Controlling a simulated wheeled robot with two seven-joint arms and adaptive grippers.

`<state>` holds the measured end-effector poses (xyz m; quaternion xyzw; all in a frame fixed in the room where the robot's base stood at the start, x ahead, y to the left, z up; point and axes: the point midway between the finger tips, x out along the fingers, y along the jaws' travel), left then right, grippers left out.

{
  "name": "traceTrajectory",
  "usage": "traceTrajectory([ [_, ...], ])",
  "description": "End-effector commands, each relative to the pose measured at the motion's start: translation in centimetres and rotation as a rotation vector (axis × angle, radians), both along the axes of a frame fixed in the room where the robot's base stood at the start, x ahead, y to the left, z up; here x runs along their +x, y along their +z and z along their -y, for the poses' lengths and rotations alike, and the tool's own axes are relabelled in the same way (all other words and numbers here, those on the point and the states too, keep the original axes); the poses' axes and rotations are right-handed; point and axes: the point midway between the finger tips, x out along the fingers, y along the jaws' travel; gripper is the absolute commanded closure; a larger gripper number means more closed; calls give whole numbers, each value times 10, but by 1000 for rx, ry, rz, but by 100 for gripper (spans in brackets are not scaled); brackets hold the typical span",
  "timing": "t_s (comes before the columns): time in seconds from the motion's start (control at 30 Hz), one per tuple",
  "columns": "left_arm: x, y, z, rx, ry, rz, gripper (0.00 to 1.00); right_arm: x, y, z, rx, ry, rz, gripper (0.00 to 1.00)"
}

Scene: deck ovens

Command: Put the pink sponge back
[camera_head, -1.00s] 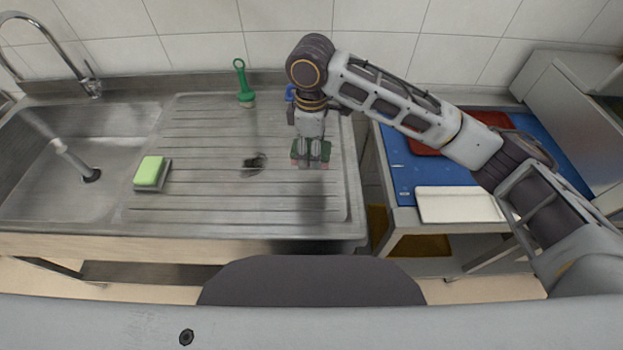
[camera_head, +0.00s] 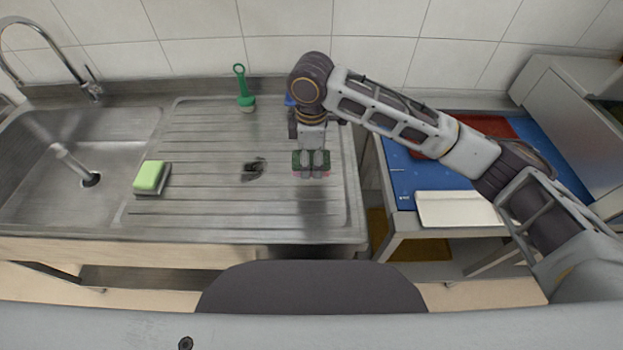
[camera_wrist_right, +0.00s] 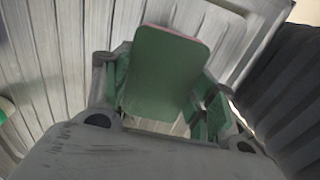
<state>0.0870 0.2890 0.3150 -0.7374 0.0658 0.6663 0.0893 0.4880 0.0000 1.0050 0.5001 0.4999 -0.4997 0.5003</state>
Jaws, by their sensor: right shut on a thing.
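My right gripper (camera_head: 311,165) is above the right part of the ribbed steel drainboard (camera_head: 215,205). It is shut on the pink sponge (camera_wrist_right: 165,75). In the right wrist view the sponge shows its dark green scouring face between the fingers, with a thin pink edge at the top. In the head view only slivers of green and pink show around the fingertips. I cannot tell whether the sponge touches the drainboard. My left gripper is not in view.
A light green sponge (camera_head: 149,175) lies on a grey holder at the drainboard's left. A green-handled brush (camera_head: 242,88) stands at the back. A dark object or mark (camera_head: 254,169) is mid-drainboard. Something blue (camera_head: 289,100) is partly hidden behind my right wrist. A blue-topped table stands right.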

Motion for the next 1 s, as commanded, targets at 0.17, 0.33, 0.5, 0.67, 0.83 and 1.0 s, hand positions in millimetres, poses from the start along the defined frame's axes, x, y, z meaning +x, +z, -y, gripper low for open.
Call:
traceTrajectory([
  [0.17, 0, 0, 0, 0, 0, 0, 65, 0, -26, 1, -2, -2, -2, 66],
  [0.33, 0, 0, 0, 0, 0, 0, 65, 0, -39, 0, 0, -1, -1, 66],
  [0.5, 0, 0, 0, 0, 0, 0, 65, 0, -41, 0, 0, -1, 0, 66],
  [0.67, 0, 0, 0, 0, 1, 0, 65, 0, -41, 0, 0, -1, 0, 66],
  [0.83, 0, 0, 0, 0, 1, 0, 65, -1, -49, 1, -2, 0, -2, 66],
  [1.0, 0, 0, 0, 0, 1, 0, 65, -1, -67, 1, -2, -1, -3, 66],
])
